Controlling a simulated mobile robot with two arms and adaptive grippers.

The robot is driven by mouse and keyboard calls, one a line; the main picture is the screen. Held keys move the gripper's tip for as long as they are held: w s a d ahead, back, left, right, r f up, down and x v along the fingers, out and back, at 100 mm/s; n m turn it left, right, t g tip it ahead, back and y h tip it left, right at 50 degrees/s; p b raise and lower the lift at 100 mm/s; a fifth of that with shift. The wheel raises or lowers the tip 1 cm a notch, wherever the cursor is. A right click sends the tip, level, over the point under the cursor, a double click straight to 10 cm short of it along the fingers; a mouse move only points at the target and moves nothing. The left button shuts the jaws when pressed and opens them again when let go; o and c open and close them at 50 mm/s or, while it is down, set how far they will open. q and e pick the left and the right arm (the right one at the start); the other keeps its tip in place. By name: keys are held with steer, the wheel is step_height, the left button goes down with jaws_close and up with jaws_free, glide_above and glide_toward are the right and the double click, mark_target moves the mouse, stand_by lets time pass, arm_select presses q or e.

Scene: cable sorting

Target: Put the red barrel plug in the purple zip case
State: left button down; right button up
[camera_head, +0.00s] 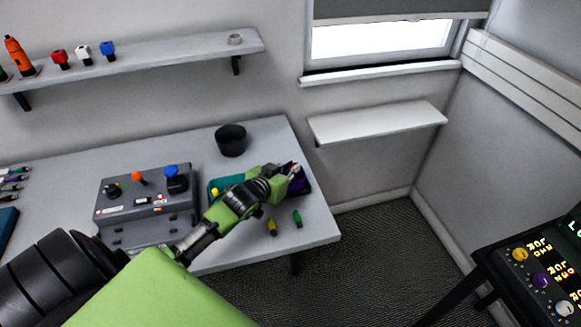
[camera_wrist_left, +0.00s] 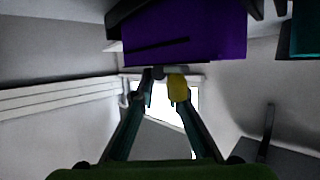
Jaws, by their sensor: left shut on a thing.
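The purple zip case (camera_head: 299,186) lies at the right end of the table, partly hidden behind my left gripper (camera_head: 290,172). The gripper is shut above the case, and a small red piece, the red barrel plug (camera_head: 293,167), shows at its fingertips. In the left wrist view, the purple case (camera_wrist_left: 185,35) fills the top, close to the fingertips (camera_wrist_left: 165,80). A yellow piece (camera_wrist_left: 178,87) shows by the right fingertip there; I cannot tell what it belongs to. No red shows in that view. My right gripper is not in view.
A teal case (camera_head: 213,184) stands left of the purple one. Yellow (camera_head: 272,226) and green (camera_head: 297,218) plugs lie near the front edge. A black bowl (camera_head: 231,140) stands behind, and a grey control box (camera_head: 145,200) stands left.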

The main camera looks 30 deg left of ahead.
arm_select(q)
steer(key=shift+s+f, duration=0.1)
steer(key=shift+f, duration=0.5)
steer(key=c, duration=2)
jaws_free()
steer(key=shift+f, duration=0.1)
steer(key=shift+r, duration=0.95)
steer(key=b+v, duration=0.1)
steer(key=v, duration=1)
steer(key=shift+s, duration=0.35)
